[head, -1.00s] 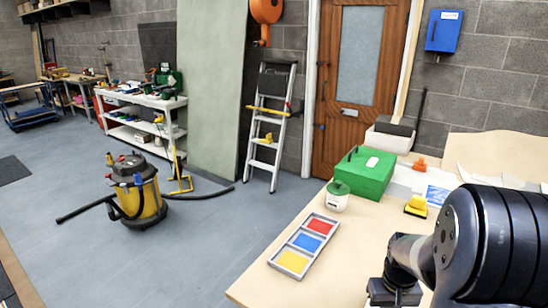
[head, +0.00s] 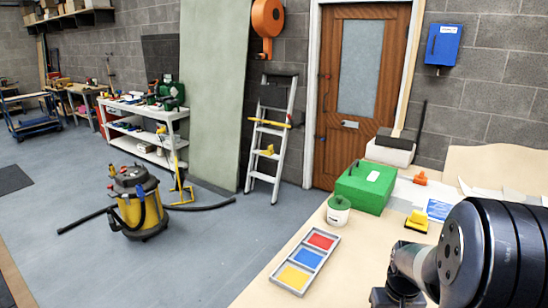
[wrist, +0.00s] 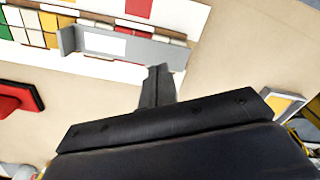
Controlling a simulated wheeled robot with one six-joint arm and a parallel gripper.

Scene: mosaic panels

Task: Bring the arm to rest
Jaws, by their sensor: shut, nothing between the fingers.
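My arm (head: 480,255) reaches in from the right edge of the head view, over the pale worktable (head: 350,265). In the wrist view my gripper (wrist: 158,72) points away from the camera, its dark fingers together with nothing between them. Its tips show near the lower edge of a grey bar (wrist: 115,43) with a white label; I cannot tell whether they touch it. Next to the bar is a mosaic panel (wrist: 62,54) with white, yellow, green and red tiles. In the head view the fingertips are not clearly visible.
On the table stand a tray (head: 278,281) with red, blue and yellow compartments, a white tub with green lid (head: 338,210), a green box (head: 365,187) and a yellow tool (head: 417,221). A vacuum (head: 140,205) stands on open floor.

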